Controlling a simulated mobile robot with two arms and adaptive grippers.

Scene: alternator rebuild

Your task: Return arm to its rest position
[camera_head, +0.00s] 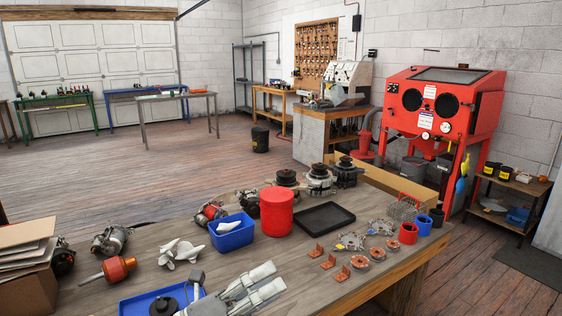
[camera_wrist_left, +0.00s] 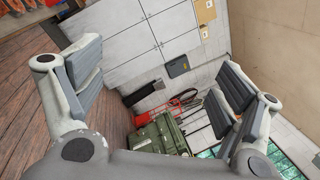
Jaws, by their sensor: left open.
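My left gripper (camera_head: 262,285) shows at the bottom of the head view, over the front part of the wooden workbench (camera_head: 345,291). Its pale fingers with grey pads point up and to the right. In the left wrist view its two fingers stand wide apart, and the gripper (camera_wrist_left: 160,88) is open with nothing between them. Past the fingers that view shows a white panelled surface and the wooden floor, not the bench top. My right gripper does not show in either view.
A blue tray (camera_head: 136,309) with a dark part lies left of the gripper. A red canister (camera_head: 277,212), a blue bin (camera_head: 232,238) and a black tray (camera_head: 322,218) stand behind it. Small copper-coloured parts lie to the right. A green case (camera_wrist_left: 160,137) shows in the wrist view.

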